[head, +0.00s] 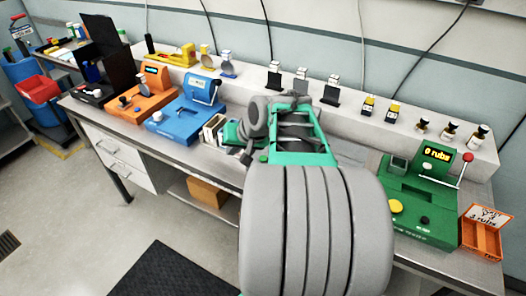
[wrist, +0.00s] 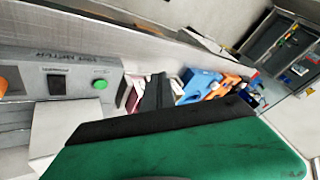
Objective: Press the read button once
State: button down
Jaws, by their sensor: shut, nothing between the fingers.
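In the wrist view a grey device panel fills the left side. It carries a round green button (wrist: 100,84), a dark square switch or slot (wrist: 57,84) and an orange round part (wrist: 3,86) at the picture's edge. The lettering on the panel is too blurred to read, so I cannot tell which one is the read button. My gripper's dark fingers (wrist: 158,92) are shut and empty, to the right of the green button and apart from it in the picture. In the head view my arm hides this panel and the fingertips.
A blue device (head: 185,120), an orange device (head: 150,98) and a black one (head: 95,92) stand left of my arm. A green device (head: 415,205) and an orange tray (head: 481,238) stand right. Small holders and bottles line the back ledge (head: 350,105).

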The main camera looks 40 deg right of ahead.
jog(key=s+d+r+m+t+h, duration=0.1)
jog(key=d+r+m+t, duration=0.1)
jog(key=d, duration=0.9)
jog(key=shift+s+r+m+p, duration=0.35)
jog(key=shift+m+p, duration=0.1)
jog(key=shift+m, duration=0.15)
jog(key=shift+f, duration=0.1)
notch_tip(320, 180, down, 9)
jog(key=b, duration=0.6)
dwell(0.6)
jog(key=shift+f+b, duration=0.25)
jog(key=shift+b, duration=0.25)
jog(key=shift+f+b, duration=0.35)
jog(key=shift+f, duration=0.1)
dwell(0.3)
jog(key=shift+r+p, duration=0.65)
jog(key=shift+r, duration=0.15)
